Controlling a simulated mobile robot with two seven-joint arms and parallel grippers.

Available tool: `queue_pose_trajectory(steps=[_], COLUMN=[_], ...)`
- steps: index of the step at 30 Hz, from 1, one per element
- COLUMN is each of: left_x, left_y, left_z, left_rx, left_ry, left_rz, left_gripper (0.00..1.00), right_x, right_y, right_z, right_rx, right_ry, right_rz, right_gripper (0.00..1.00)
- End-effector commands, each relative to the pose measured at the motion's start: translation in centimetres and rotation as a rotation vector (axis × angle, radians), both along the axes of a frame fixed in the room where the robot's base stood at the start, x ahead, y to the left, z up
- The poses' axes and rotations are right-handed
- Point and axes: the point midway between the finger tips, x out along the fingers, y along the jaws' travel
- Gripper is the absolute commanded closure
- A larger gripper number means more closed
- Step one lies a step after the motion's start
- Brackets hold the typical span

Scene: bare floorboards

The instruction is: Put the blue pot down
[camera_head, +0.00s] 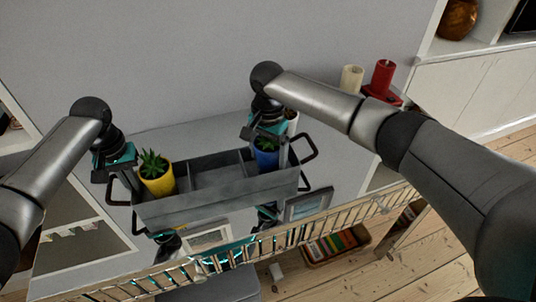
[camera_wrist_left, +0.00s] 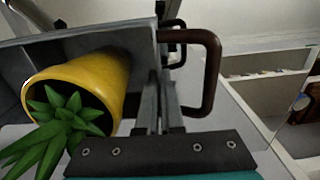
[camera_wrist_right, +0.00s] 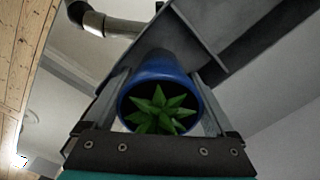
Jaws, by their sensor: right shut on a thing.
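The blue pot (camera_head: 266,158) with a green plant is at the right compartment of the grey tray (camera_head: 215,208). My right gripper (camera_head: 268,140) is shut on it, with a finger on each side of the pot (camera_wrist_right: 165,72) in the right wrist view. I cannot tell whether its base touches the tray floor. A yellow pot (camera_head: 157,184) with a spiky plant stands in the left compartment; the middle one is empty. My left gripper (camera_wrist_left: 160,108) is at the tray's left end, beside the dark handle (camera_wrist_left: 210,70), its fingers close together with nothing clearly between them.
The tray rests on a grey-white surface against a wall. A white pot (camera_head: 291,122) is partly hidden behind my right gripper. Cream (camera_head: 351,79) and red candles (camera_head: 383,78) stand at the back right.

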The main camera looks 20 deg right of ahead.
Motion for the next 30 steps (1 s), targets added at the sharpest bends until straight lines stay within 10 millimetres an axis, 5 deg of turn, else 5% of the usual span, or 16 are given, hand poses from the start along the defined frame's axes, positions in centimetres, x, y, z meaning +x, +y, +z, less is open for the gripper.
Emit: queue_pose_trajectory(steps=[3, 4, 6, 17, 30], left_x=[-0.1, -0.1, -0.1, -0.1, -0.1], left_y=[0.0, 0.0, 0.0, 0.0, 0.0], left_z=[-0.1, -0.1, -0.1, -0.1, -0.1], left_rx=[0.001, 0.001, 0.001, 0.001, 0.001], left_ry=[0.003, 0.003, 0.003, 0.004, 0.004], left_rz=[0.000, 0.000, 0.000, 0.000, 0.000], left_gripper=[1.00, 1.00, 1.00, 1.00, 1.00], right_x=[0.0, 0.0, 0.0, 0.1, 0.1], right_y=[0.0, 0.0, 0.0, 0.0, 0.1], right_z=[-0.3, -0.3, -0.3, 0.7, 9.4], right_rx=[0.002, 0.001, 0.001, 0.001, 0.002], right_ry=[-0.001, 0.001, 0.001, -0.002, -0.002], right_rz=[0.000, 0.000, 0.000, 0.000, 0.001], right_gripper=[0.99, 0.07, 0.00, 0.00, 0.00])
